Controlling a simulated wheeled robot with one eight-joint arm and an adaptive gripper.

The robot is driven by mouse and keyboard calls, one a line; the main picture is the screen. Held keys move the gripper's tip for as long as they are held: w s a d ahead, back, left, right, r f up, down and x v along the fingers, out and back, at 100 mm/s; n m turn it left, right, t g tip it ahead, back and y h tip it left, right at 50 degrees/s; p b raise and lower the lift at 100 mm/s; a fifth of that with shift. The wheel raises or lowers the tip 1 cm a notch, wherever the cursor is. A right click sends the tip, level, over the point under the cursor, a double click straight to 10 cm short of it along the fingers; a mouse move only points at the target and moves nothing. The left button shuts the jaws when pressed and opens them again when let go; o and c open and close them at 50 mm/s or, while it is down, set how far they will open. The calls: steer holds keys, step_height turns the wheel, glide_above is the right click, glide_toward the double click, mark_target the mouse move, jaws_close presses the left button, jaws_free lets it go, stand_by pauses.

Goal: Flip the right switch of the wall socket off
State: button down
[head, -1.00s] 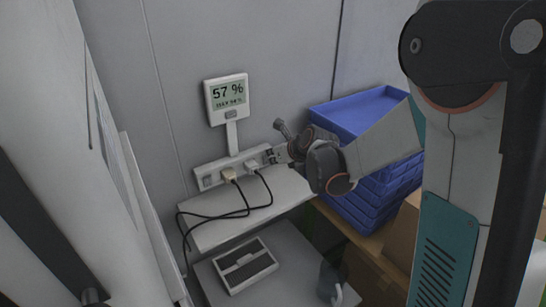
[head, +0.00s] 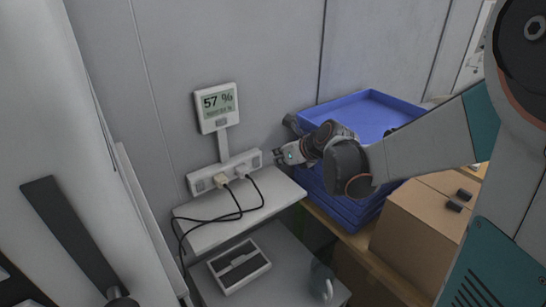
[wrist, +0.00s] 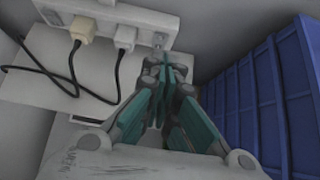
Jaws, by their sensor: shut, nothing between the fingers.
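The white wall socket (head: 212,178) is a long strip on the grey wall. Its right end, with the right switch (head: 256,160), faces my gripper; the switch is too small to tell its position. In the wrist view the socket (wrist: 150,18) runs across the top, and a small switch-like part (wrist: 158,40) shows at its right end. A beige plug (head: 221,180) and a white plug (head: 241,171) sit in the socket. My gripper (head: 280,157) is shut and empty, just right of the socket's end with a small gap. Its fingertips also show in the wrist view (wrist: 165,62).
Black cables (head: 235,213) hang from the plugs over a white shelf (head: 278,195). A display reading 57 % (head: 217,106) is above the socket. Stacked blue crates (head: 365,112) and a cardboard box (head: 420,222) stand to the right. A mug (head: 322,280) is below.

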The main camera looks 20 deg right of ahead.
steer(key=shift+s+d+r, duration=0.2)
steer(key=shift+s+r, duration=0.15)
steer(key=shift+r, duration=0.2)
steer(key=s+a+r+n+h+p, duration=0.2)
steer(key=s+r+n, duration=0.35)
steer(key=n, duration=0.65)
steer(key=s+a+f+n+g+b, duration=0.1)
steer(key=s+n, duration=0.9)
steer(key=s+a+f+n+g+h+b, duration=0.1)
steer(key=s+f+n, duration=0.1)
steer(key=s+n, duration=0.8)
steer(key=shift+s+f+g, duration=0.25)
steer(key=shift+s+g, duration=0.05)
steer(key=shift+s, duration=0.25)
